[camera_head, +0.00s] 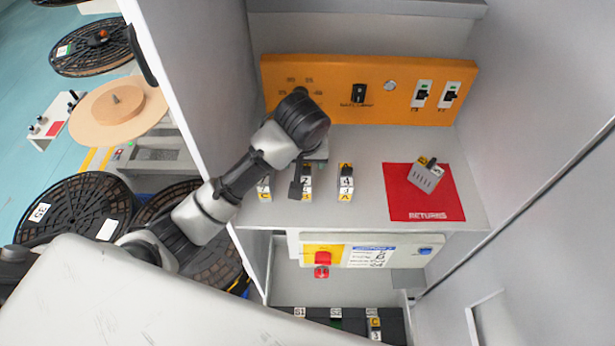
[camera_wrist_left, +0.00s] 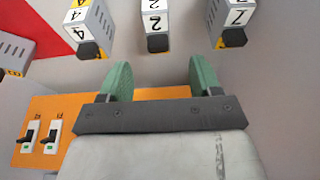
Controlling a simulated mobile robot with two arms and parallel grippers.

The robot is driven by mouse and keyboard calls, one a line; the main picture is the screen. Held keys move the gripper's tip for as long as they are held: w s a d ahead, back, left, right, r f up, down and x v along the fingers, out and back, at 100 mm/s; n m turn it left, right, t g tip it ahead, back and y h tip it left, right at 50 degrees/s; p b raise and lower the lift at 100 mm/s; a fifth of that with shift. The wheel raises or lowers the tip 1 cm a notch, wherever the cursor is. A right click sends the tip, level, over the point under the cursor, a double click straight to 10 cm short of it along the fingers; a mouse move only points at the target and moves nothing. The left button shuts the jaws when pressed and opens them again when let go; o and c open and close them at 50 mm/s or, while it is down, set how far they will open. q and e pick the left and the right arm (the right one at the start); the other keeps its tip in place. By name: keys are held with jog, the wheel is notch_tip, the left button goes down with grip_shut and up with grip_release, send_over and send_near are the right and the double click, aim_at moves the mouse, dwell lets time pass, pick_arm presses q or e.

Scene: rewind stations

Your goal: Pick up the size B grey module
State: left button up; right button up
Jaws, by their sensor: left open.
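Three grey modules stand in a row on the shelf. My right gripper is not in view.
A tilted grey module (camera_head: 427,176) lies on the red returns mat (camera_head: 405,205). An orange switch panel (camera_head: 390,75) stands behind the shelf. Cabinet walls close in both sides. A lower rack (camera_head: 345,315) holds a module marked C (camera_head: 375,324).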

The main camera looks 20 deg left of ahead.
aim_at(305, 168)
pick_arm(q)
jog(key=shift+a+f, duration=0.3)
jog(key=shift+f, duration=0.65)
jog(key=x, duration=0.5)
jog(key=shift+w+d, duration=0.2)
jog(key=shift+d, duration=0.2)
jog(key=shift+a+f, duration=0.1)
jog(key=shift+f, duration=0.2)
jog(key=shift+c, duration=0.3)
jog(key=c, duration=1)
jog(key=shift+w+r, duration=0.1)
jog(key=shift+r, duration=0.1)
